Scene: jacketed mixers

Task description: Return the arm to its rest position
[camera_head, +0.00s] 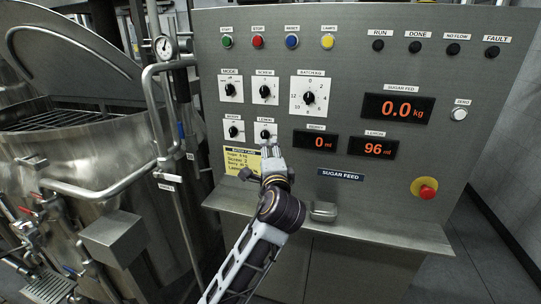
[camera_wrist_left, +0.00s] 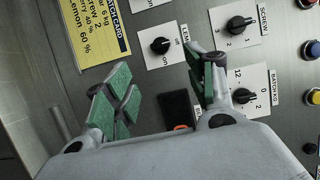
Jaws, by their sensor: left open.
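My left gripper (camera_head: 262,160) is in front of the control panel (camera_head: 455,160), just below the lemon knob (camera_head: 265,134). In the left wrist view the gripper (camera_wrist_left: 162,92) is open, with green-padded fingers spread and nothing between them. The lemon knob (camera_wrist_left: 160,46) shows beyond the fingertips, apart from them. My left arm rises from the bottom of the head view and partly covers the yellow batch card (camera_head: 240,160). My right gripper is not in view.
A narrow shelf (camera_head: 385,232) juts from the panel under the gripper. The steel mixer (camera_head: 85,160) and its pipes (camera_head: 150,100) stand close on the left. The lemon display (camera_head: 374,147) reads 96 ml. A red stop button (camera_head: 427,188) protrudes at the right.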

